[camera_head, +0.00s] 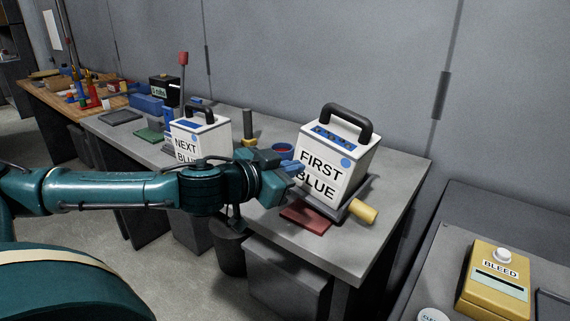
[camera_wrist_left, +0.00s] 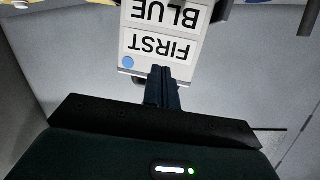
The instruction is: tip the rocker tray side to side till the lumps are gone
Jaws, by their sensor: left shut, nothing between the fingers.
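I cannot make out a rocker tray or lumps for certain in either view. My left gripper (camera_head: 292,167) is shut and empty, its blue fingertips close to the front of a white box marked FIRST BLUE (camera_head: 318,170) with a black handle. In the left wrist view the shut fingers (camera_wrist_left: 164,86) point at the same box (camera_wrist_left: 158,42), which appears upside down. I cannot tell whether they touch it. The box stands on a dark base with a yellow knob (camera_head: 362,211) at its right. My right gripper is not in view.
A second white box marked NEXT BLUE (camera_head: 201,135) stands further left on the grey bench (camera_head: 385,185). A red pad (camera_head: 305,216), a green pad (camera_head: 149,135) and a flat dark tray (camera_head: 120,117) lie there too. A yellow BLEED box (camera_head: 494,282) is at right.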

